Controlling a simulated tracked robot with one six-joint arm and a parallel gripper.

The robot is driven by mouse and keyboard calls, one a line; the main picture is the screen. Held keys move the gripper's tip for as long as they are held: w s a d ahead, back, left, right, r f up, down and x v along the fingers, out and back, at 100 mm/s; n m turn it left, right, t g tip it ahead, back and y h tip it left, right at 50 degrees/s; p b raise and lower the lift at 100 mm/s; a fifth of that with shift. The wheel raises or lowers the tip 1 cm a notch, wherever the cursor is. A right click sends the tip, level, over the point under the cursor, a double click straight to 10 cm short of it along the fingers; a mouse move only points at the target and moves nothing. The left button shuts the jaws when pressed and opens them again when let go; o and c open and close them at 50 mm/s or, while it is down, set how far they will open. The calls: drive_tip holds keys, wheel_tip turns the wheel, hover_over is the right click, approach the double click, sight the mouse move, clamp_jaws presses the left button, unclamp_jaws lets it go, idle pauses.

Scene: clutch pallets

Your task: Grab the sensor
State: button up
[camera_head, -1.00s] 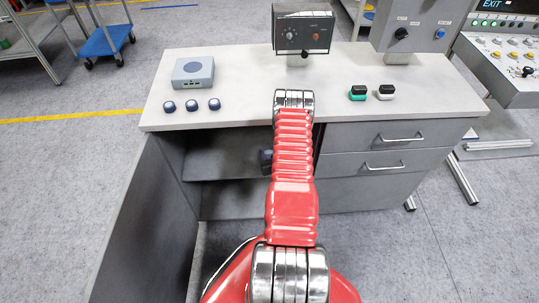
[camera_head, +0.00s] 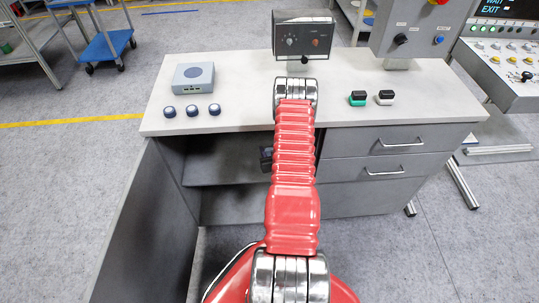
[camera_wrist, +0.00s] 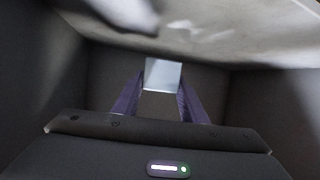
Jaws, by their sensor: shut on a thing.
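My gripper (camera_wrist: 162,78) shows in the wrist view as two purple fingers, one on each side of a pale, square-faced block (camera_wrist: 163,73). The fingers are shut on this block, which looks like the sensor. It is small in the picture, and no markings on it can be made out. In the head view, only a dark part of my gripper (camera_head: 266,158) shows at the left of my red arm, in front of the open shelf space under the worktop. The fingers and the block are hidden in the head view.
The dark shelf walls surround my gripper. Closed drawers (camera_head: 396,141) are at the right. Open floor lies left.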

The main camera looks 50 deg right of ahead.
drive_tip(key=shift+r, duration=2.15)
